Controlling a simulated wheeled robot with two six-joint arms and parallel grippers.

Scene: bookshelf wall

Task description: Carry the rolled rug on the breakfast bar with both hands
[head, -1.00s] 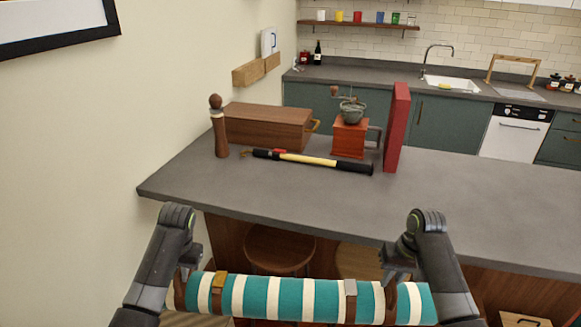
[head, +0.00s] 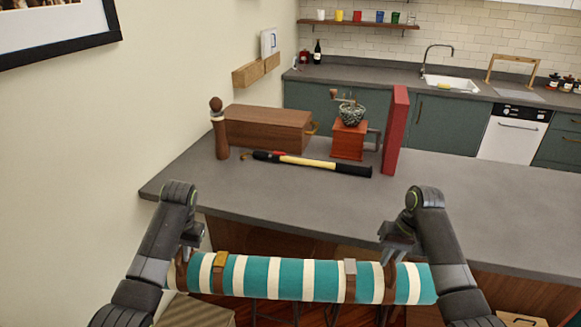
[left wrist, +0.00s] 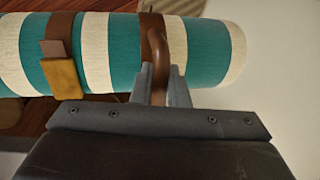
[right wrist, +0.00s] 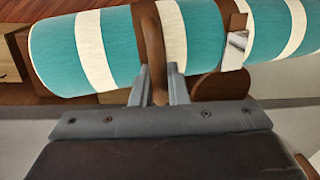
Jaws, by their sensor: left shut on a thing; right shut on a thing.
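The rolled rug (head: 290,278) has teal and cream stripes and brown straps. It hangs nearly level in front of the breakfast bar (head: 450,228), its top a little below the bar's near edge. My left gripper (head: 187,255) is shut on a brown strap handle (left wrist: 158,62) near the rug's left end. My right gripper (head: 392,252) is shut on the other brown handle (right wrist: 152,50) near the right end. Both wrist views show the fingers closed around the handles, with the rug just beyond them.
On the bar stand a pepper mill (head: 219,130), a wooden box (head: 267,128), a red coffee grinder (head: 349,138) and a tall red book (head: 395,130). A yellow-and-black pump (head: 312,163) lies before them. The bar's front strip and right side are clear. A wall borders the left.

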